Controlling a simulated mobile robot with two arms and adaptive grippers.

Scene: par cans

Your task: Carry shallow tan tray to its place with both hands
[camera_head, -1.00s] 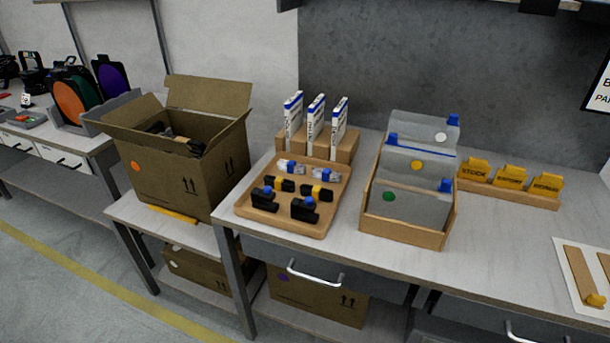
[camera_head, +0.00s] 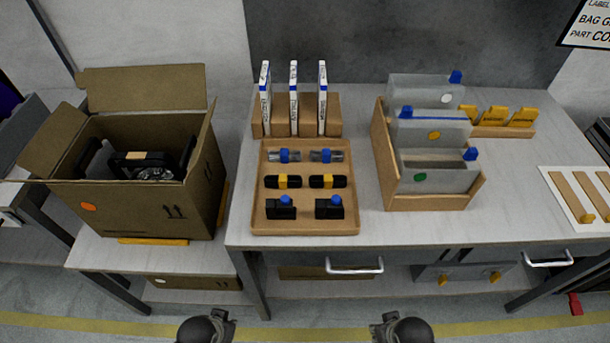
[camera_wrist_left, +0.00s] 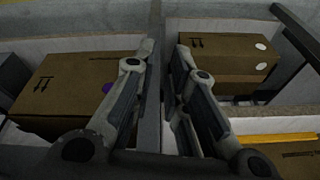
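The shallow tan tray (camera_head: 305,229) lies flat on the workbench near its left end in the head view. It holds several small parts in rows: clear ones with blue bands, black ones with yellow bands, and black blocks with blue knobs. My left gripper (camera_head: 224,322) and right gripper (camera_head: 384,326) show only partly at the bottom edge, well short of the tray and not touching it. In the left wrist view, the left gripper (camera_wrist_left: 165,50) has its two fingers apart with nothing between them. The right gripper's fingers are too cut off to read.
A wooden rack (camera_head: 334,116) of white booklets stands right behind the tray. A tan bin (camera_head: 430,202) with grey dividers is to its right. An open cardboard box (camera_head: 140,212) stands on a lower table at left. Bare bench (camera_head: 520,205) lies right of the bin.

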